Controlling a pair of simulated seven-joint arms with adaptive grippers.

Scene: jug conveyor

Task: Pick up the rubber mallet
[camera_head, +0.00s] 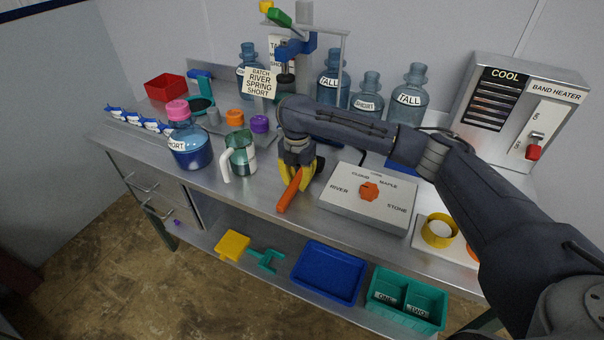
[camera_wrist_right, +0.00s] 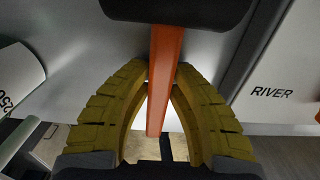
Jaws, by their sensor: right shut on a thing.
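The rubber mallet's orange handle (camera_head: 288,194) points toward the front edge of the metal bench, below my right gripper (camera_head: 297,178). In the right wrist view the orange handle (camera_wrist_right: 164,55) runs between the yellow fingers of my right gripper (camera_wrist_right: 161,80). The black mallet head (camera_wrist_right: 178,9) is at the top of that view, beyond the fingertips. The gripper is shut on the handle. I cannot tell whether the mallet touches the bench. My left gripper is not in view.
A dial box (camera_head: 345,213) stands close right of the gripper. A measuring jug (camera_head: 241,158) and a pink-capped blue jug (camera_head: 190,150) stand to the left. Blue jugs and a press (camera_head: 307,60) are behind. A blue tray (camera_head: 328,272) sits on the lower shelf.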

